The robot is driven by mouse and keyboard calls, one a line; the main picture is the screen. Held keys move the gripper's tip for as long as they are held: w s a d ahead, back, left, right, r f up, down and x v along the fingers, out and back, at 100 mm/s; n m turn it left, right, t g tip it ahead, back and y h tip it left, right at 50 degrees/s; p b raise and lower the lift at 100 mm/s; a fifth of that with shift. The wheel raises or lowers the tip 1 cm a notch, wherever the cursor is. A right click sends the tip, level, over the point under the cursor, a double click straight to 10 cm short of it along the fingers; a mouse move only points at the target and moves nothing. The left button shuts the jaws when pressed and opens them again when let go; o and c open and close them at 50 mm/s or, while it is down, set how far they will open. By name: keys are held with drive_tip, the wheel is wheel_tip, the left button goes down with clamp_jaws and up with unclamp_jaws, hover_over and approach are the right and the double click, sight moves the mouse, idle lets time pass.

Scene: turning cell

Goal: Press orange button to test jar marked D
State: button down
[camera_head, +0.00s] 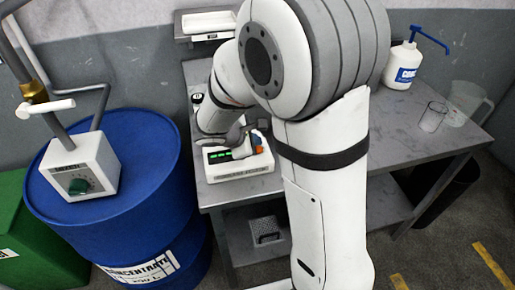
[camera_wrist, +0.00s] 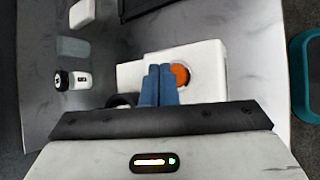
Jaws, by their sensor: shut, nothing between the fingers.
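The white tester (camera_head: 237,168) sits on the grey bench, its green display lit in the head view; in the wrist view its white housing (camera_wrist: 212,54) lies beneath my gripper (camera_wrist: 159,69). The blue fingers are shut together and empty. The orange button (camera_wrist: 181,75) is directly right of the fingertips, partly covered by them; I cannot tell whether they touch it. A dark round shape (camera_wrist: 122,100), partly hidden, is left of the fingers. A small jar with a black lid (camera_wrist: 72,80) lies further left. I cannot read a D on any jar.
A white scale (camera_head: 208,24) stands at the back. A pump bottle (camera_head: 403,65), a glass beaker (camera_head: 432,117) and a clear jug (camera_head: 468,103) are on the right of the bench. A blue drum (camera_head: 120,222) stands left. My arm hides the bench's middle.

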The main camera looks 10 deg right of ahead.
drive_tip(key=shift+f, duration=0.1)
drive_tip(key=shift+f+b, duration=0.3)
drive_tip(key=shift+b, duration=0.25)
drive_tip(key=shift+f+b, duration=0.4)
idle(0.4)
drive_tip(key=shift+r, duration=0.15)
drive_tip(key=shift+r+p, duration=0.5)
drive_tip(key=shift+r, duration=0.2)
drive_tip(key=shift+r+p, duration=1.9)
drive_tip(key=shift+r, duration=0.65)
drive_tip(key=shift+f, duration=0.1)
